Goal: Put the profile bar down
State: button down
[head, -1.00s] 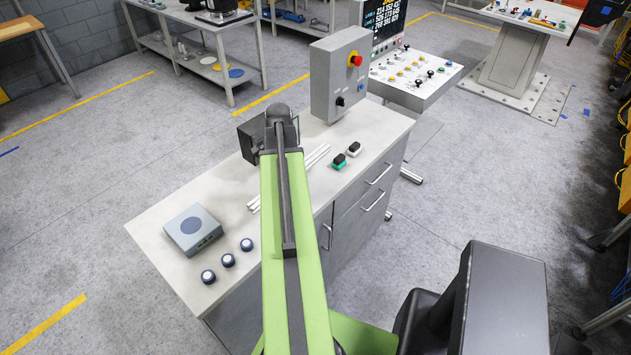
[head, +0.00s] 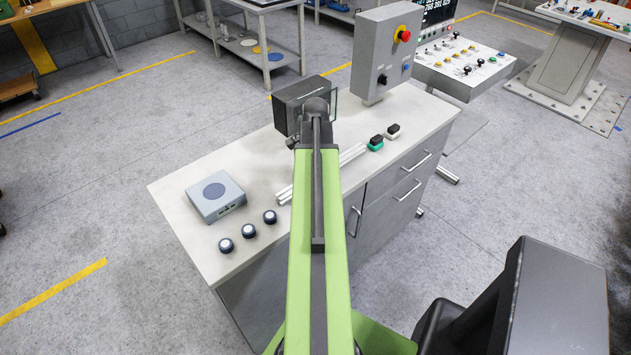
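The profile bar (head: 286,194) is pale and grooved, and runs slantwise just above or on the worktop (head: 180,188). My green arm crosses in front of its middle. Its near end shows left of the arm, and its far part (head: 353,154) shows right of it, close to a green-and-black block. Whether it touches the worktop I cannot tell.
A grey box (head: 214,196) and three round dark knobs (head: 248,231) are on the worktop's left. The green-and-black block (head: 376,143) and a white-and-black one (head: 392,131) lie right of the bar. A control box (head: 385,50) with a red button stands behind.

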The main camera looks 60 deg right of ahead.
jog(key=shift+f, duration=0.3)
jog(key=c, duration=1.1)
grip_release()
jog(key=shift+r, duration=0.1)
notch_tip(320, 180, up, 12)
jog(key=p, duration=1.2)
jog(key=shift+r, duration=0.15)
